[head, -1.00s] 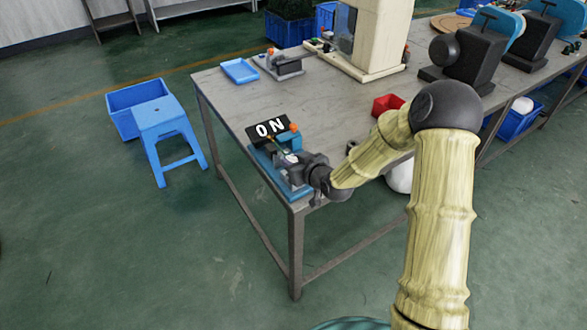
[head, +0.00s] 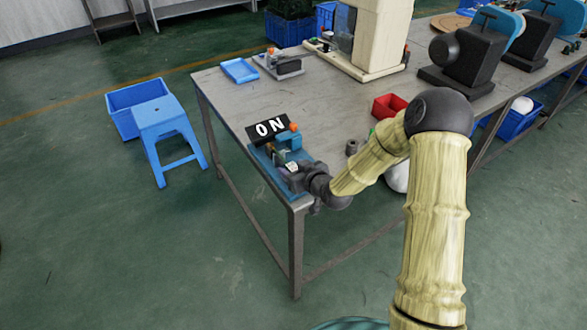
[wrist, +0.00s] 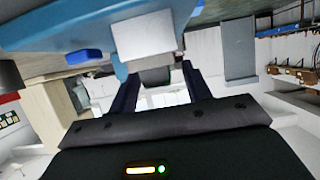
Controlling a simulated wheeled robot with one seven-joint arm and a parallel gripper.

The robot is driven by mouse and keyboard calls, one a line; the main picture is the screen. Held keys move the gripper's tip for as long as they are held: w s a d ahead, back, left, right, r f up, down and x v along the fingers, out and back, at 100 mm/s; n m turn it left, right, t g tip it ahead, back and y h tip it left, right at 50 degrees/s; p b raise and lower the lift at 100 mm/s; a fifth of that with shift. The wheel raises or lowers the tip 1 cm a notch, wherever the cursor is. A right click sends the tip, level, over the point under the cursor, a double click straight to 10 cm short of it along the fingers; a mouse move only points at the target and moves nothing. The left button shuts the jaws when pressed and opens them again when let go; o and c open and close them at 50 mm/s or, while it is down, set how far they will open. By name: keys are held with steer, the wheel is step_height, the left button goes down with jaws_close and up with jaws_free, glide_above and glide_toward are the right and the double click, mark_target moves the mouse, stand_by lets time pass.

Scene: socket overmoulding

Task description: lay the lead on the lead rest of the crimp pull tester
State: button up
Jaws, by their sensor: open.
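The crimp pull tester (head: 266,160) is a blue-based device at the near corner of the workbench, with a black "ON" display (head: 269,129) and an orange knob. My gripper (head: 291,170) is at its near end, low over the blue base. In the wrist view my gripper (wrist: 160,84) has its two dark fingers apart, with a pale grey block (wrist: 146,37) of the tester just beyond them. I cannot make out the lead in either view now. The lead rest is not clearly distinguishable and may be partly hidden by my gripper.
A grey cylinder (head: 351,147) and a red bin (head: 387,106) are on the workbench (head: 235,95) to the right of the tester. A blue tray (head: 239,71) lies at the far left. A blue stool (head: 161,118) stands on the floor. The bench middle is clear.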

steer(key=v, duration=1.1)
steer(key=shift+s+d, duration=0.2)
steer(key=shift+d, duration=0.05)
steer(key=s+d+r+m+g+h, duration=0.1)
steer(key=s+d+m+g+h, duration=0.2)
steer(key=s, duration=0.6)
steer(key=s+d+r+m+g+h, duration=0.2)
steer(key=s+d+m+g+h, duration=0.1)
steer(key=s+d, duration=0.5)
steer(key=s+g+h, duration=0.1)
steer(key=g, duration=0.1)
steer(key=shift+d+r+m+g, duration=0.2)
steer(key=shift+r+m+g, duration=0.1)
steer(key=shift+m, duration=0.1)
